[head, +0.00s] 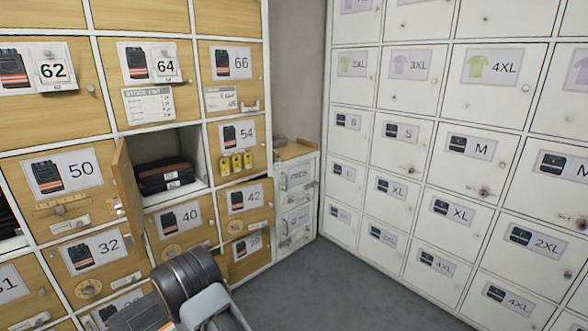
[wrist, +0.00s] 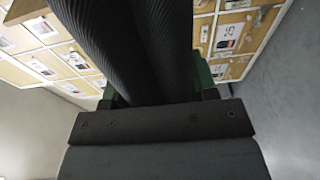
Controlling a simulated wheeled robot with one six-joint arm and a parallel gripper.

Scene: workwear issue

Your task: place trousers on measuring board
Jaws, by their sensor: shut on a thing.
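My gripper (wrist: 157,92) is shut on the trousers (wrist: 165,45), a dark, ribbed, folded bundle filling the upper middle of the wrist view. Green parts of the gripper show on both sides of the bundle. The fingertips are hidden there. I cannot make out a measuring board in either view.
An open locker (head: 190,150) holds folded dark trousers (head: 165,173); its wooden door (head: 129,190) sticks out. Numbered wooden lockers (head: 70,180) line the left, white lockers (head: 440,170) the right. A low cabinet (head: 296,190) stands in the corner. The grey floor (head: 330,285) is clear.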

